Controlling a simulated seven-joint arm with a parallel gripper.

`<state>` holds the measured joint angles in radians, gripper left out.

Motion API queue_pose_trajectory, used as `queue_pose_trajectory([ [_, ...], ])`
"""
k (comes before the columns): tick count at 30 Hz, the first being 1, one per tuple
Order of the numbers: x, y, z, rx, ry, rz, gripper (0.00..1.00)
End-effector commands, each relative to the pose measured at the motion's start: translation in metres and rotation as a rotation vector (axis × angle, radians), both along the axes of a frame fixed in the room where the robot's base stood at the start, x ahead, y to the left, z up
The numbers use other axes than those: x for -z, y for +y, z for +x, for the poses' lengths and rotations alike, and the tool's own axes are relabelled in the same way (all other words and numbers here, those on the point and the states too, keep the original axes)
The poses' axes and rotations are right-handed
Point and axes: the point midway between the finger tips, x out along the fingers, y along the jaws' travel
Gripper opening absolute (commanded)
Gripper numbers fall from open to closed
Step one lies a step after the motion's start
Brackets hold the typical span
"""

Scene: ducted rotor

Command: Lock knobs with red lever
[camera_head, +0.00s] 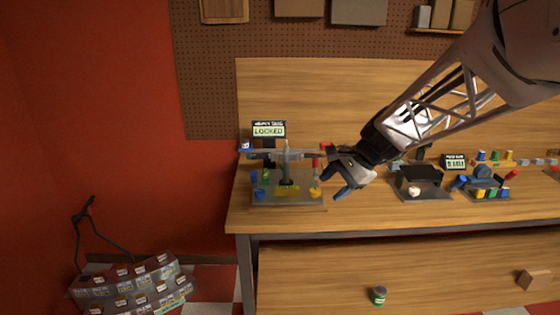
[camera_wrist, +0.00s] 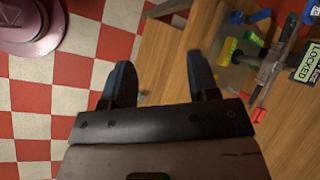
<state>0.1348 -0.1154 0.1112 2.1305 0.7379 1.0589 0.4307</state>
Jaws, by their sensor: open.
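The ducted rotor device (camera_head: 287,180) stands on a grey base plate at the left end of the workbench. It has a grey central post with a crossbar, blue knobs (camera_head: 260,194) at left and yellow knobs (camera_head: 315,192) at right. A sign (camera_head: 268,130) behind it reads LOCKED. A red lever (camera_head: 316,163) shows at its right side; it also shows in the wrist view (camera_wrist: 258,114). My gripper (camera_head: 335,185) is open and empty, to the right of the device. In the wrist view my gripper (camera_wrist: 160,82) has both dark fingers spread, with bench edge and floor beyond.
Other devices stand to the right on the bench (camera_head: 380,212), including a dark box unit (camera_head: 420,182) and one with coloured cylinders (camera_head: 487,185). A green can (camera_head: 378,296) sits on the lower shelf. A rack of labelled items (camera_head: 135,287) stands on the floor at left.

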Motion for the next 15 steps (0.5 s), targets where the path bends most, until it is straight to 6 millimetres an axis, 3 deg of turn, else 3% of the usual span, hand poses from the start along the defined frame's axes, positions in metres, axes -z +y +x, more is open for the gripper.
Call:
queue_pose_trajectory([
  [15, 0.023, -0.021, 0.132, 0.298, 0.157, 0.305, 0.55],
])
